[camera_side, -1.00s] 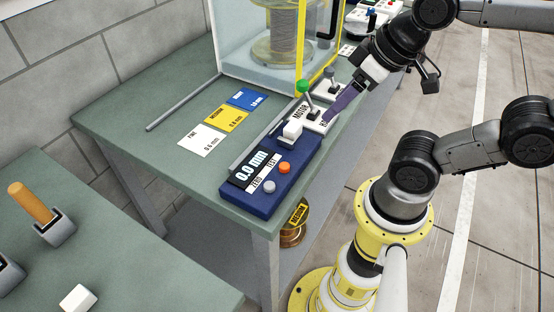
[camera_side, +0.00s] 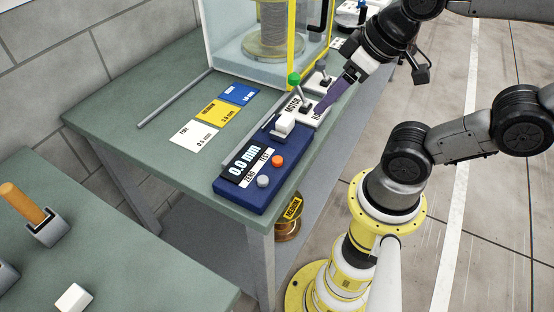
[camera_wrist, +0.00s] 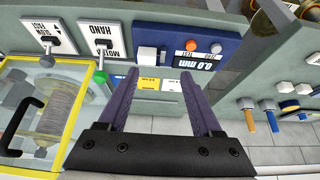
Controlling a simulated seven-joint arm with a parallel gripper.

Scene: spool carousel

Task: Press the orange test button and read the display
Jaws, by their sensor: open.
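The orange test button (camera_side: 277,160) sits on a dark blue gauge box (camera_side: 236,199) at the bench edge, and its label reads TEST. It also shows in the wrist view (camera_wrist: 191,45). A grey button (camera_side: 263,181) labelled ZERO is beside it. The display (camera_side: 240,166) reads 0.0 mm. A white block (camera_side: 285,122) stands at the far end of the box. My gripper (camera_side: 318,112) has purple fingers near the MOTOR switch panel, apart from the orange button. In the wrist view the fingers (camera_wrist: 158,74) are apart with nothing held between them.
A switch with a green knob (camera_side: 294,78) stands close to my fingers. A yellow-framed clear enclosure (camera_side: 225,50) holds a spool behind. White, yellow and blue cards (camera_side: 194,136) lie flat on the bench. Another bench with holders (camera_side: 47,230) stands at lower left.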

